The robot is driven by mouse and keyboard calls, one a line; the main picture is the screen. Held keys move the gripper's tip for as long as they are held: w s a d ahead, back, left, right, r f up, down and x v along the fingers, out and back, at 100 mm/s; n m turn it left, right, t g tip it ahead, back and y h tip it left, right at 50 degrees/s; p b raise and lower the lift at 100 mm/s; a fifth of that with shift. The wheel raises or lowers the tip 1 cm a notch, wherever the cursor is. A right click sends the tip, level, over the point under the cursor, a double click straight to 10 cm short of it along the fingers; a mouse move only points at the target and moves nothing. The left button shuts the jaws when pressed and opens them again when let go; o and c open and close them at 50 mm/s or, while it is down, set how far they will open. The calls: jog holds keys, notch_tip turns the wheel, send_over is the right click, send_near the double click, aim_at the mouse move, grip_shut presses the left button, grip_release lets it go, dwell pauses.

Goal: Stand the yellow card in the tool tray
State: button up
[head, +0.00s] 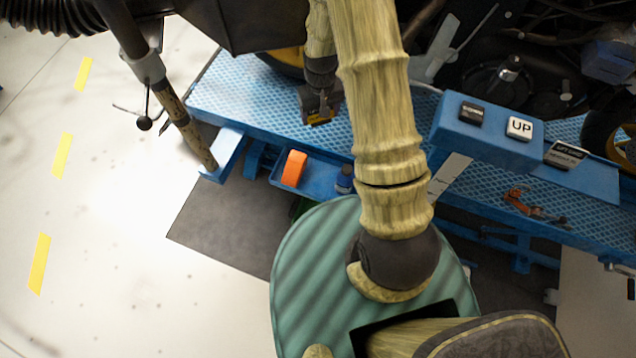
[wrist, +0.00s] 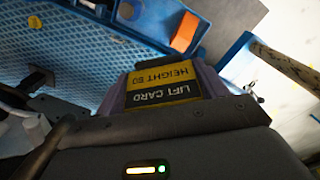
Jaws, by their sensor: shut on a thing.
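The yellow card (wrist: 165,85), yellow and black with "LIFT CARD" printed on it, is between the jaws of my gripper (wrist: 163,92), which is shut on it. In the wrist view its lettering reads upside down. In the head view my gripper (head: 320,108) hangs over the blue lift deck, and only a small yellow strip of the card (head: 320,121) shows. The blue tool tray (head: 321,176) hangs on the near side of the lift, below my gripper in the picture. It holds an orange item (head: 293,168) and a dark blue cylinder (head: 345,180).
A blue control box (head: 450,128) with an "UP" button (head: 519,128) stands right of my arm. A black-and-white card (head: 565,153) and an orange-red tool (head: 520,201) lie farther right. A worn post (head: 190,135) stands left of the tray. Motorcycle parts fill the upper right.

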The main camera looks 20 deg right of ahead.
notch_tip(320, 180, down, 28)
jog(key=s+n+b, duration=0.1)
jog(key=n+b, duration=0.4)
jog(key=b, duration=2.6)
jog(key=shift+n, duration=0.3)
jog(key=shift+d, duration=0.1)
jog(key=b, duration=0.2)
send_over(320, 180)
jog(key=shift+s+f, duration=0.1)
jog(key=shift+f, duration=3)
jog(key=shift+f+b, duration=0.45)
jog(key=shift+f, duration=1.45)
jog(key=shift+f, duration=0.15)
jog(key=o, duration=1)
jog(key=shift+o, duration=0.2)
